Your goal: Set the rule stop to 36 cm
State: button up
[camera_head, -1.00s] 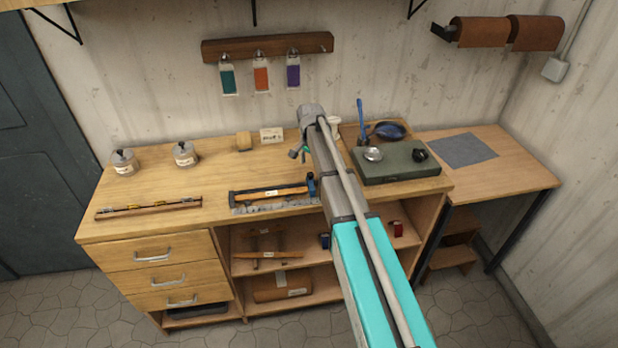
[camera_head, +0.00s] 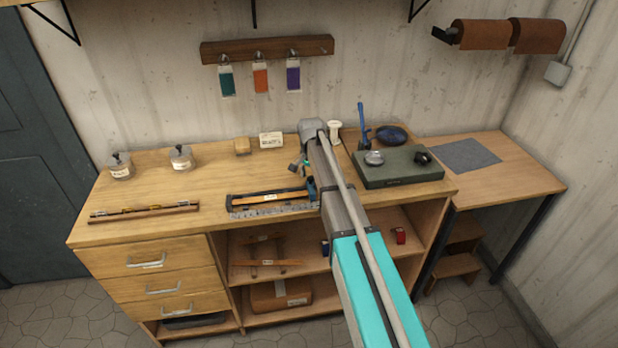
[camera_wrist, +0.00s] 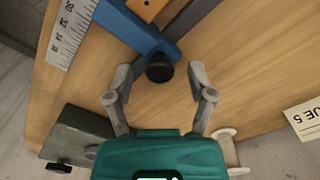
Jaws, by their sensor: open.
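The rule stop is a blue block (camera_wrist: 140,30) with a round black knob (camera_wrist: 160,68) in the wrist view. A pale steel rule (camera_wrist: 70,32) with black marks runs beside it at the upper left; its small numerals seem to be in the thirties, but I cannot read the stop's exact setting. My gripper (camera_wrist: 159,80) is open, its two grey fingers on either side of the knob with gaps showing. In the head view the blue stop (camera_head: 312,188) is at the right end of the rule fixture (camera_head: 272,198), partly hidden by my arm.
A green slab (camera_head: 398,170) with a metal cup and dark knob lies right of my arm. A white spool (camera_head: 334,130) and a label card (camera_head: 271,140) stand behind. A wooden level-like strip (camera_head: 143,212) and two jars lie left. The bench (camera_head: 215,170) between is clear.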

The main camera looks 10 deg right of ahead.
grip_shut()
dwell(0.4)
